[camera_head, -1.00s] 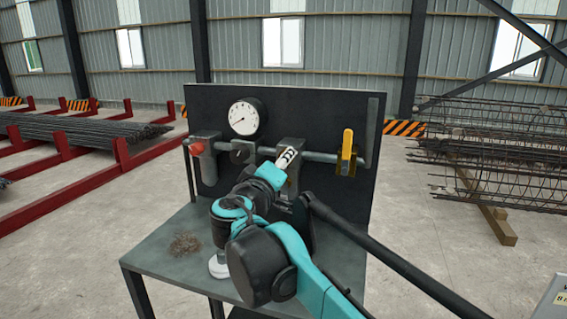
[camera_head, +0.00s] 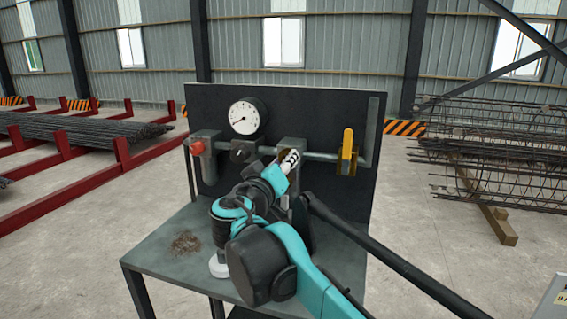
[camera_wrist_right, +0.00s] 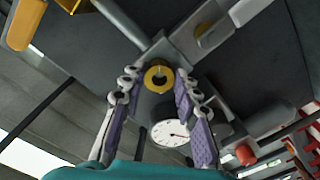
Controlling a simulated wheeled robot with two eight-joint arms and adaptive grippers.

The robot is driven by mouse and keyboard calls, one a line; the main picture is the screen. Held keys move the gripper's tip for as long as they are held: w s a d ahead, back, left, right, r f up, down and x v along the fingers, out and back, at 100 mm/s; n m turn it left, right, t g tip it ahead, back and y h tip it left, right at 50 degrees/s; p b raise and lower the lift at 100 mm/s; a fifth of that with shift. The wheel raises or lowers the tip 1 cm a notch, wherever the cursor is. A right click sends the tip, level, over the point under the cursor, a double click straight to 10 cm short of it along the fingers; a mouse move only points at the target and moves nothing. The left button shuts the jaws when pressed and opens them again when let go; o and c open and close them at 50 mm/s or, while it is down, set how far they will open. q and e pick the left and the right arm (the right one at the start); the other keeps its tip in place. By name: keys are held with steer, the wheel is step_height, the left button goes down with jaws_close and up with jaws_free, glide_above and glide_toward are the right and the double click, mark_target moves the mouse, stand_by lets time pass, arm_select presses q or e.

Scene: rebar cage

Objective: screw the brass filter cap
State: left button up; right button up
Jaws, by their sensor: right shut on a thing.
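The brass filter cap (camera_wrist_right: 150,80) shows in the right wrist view as a brass ring with a dark centre, on the grey filter body. My right gripper (camera_head: 290,158) is at the filter in the middle of the pipe in the head view. In the wrist view its two purple-padded fingers (camera_wrist_right: 160,88) stand on either side of the cap, shut on it. In the head view the gripper and wrist hide most of the cap and part of the filter body (camera_head: 298,145). My left gripper is not in view.
A round gauge (camera_head: 245,117) sits above the grey pipe (camera_head: 322,155) on a dark panel (camera_head: 315,115). A red knob (camera_head: 196,147) is at left, a yellow valve lever (camera_head: 347,143) at right. Brown debris (camera_head: 186,243) lies on the bench (camera_head: 165,262).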

steer(key=o, duration=1)
steer(key=shift+o, duration=0.8)
steer(key=shift+w, duration=0.1)
steer(key=v, duration=1.2)
